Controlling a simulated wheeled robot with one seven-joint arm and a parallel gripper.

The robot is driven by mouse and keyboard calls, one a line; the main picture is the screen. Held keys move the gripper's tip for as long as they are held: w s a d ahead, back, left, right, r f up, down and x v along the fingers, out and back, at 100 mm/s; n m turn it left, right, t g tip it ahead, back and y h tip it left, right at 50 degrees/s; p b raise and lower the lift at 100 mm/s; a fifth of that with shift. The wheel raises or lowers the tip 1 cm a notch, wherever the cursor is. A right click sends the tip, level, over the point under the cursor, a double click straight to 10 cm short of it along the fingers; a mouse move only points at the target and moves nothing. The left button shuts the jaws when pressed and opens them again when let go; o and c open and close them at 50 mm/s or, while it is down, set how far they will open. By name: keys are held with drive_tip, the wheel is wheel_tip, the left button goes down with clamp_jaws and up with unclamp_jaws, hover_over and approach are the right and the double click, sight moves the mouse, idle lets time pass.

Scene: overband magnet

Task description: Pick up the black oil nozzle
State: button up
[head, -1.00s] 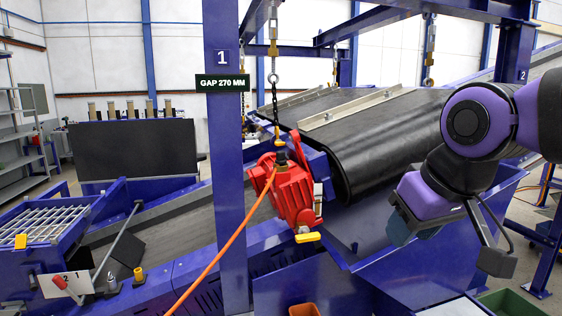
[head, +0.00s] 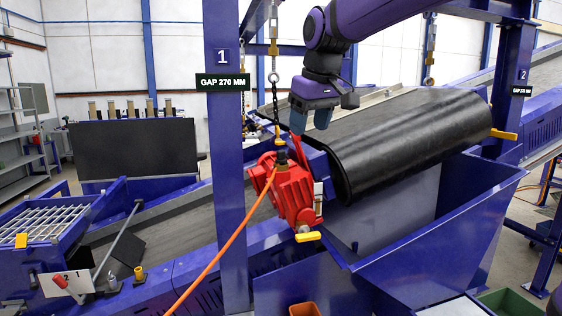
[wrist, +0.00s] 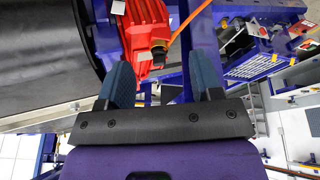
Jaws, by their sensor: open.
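A small black fitting, apparently the black oil nozzle (head: 282,157), sits on top of the red gear motor (head: 294,194), where an orange hose (head: 222,249) ends. A yellow part shows just above it. In the wrist view the black nozzle (wrist: 159,45) shows against the red housing, beyond and roughly between my fingers. My gripper (head: 310,118) is above and slightly right of the nozzle, apart from it. In the wrist view my gripper (wrist: 163,76) has its two blue fingers wide apart with nothing between them.
A chain (head: 275,105) hangs close left of my gripper. The blue post (head: 225,150) stands left of the motor. The black belt roll (head: 410,140) is close on the right. A yellow handle (head: 308,237) sticks out below the motor.

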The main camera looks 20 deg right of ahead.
drive_tip(key=n+y, duration=0.1)
drive_tip(key=n, duration=0.1)
approach(281, 152)
drive_tip(key=shift+g, duration=0.4)
drive_tip(key=x, duration=0.3)
drive_tip(key=w+x, duration=0.1)
drive_tip(key=x, duration=0.6)
drive_tip(key=shift+w+d+f, duration=0.1)
drive_tip(key=shift+w+d, duration=0.05)
drive_tip(key=shift+w, duration=0.1)
drive_tip(key=c, duration=1)
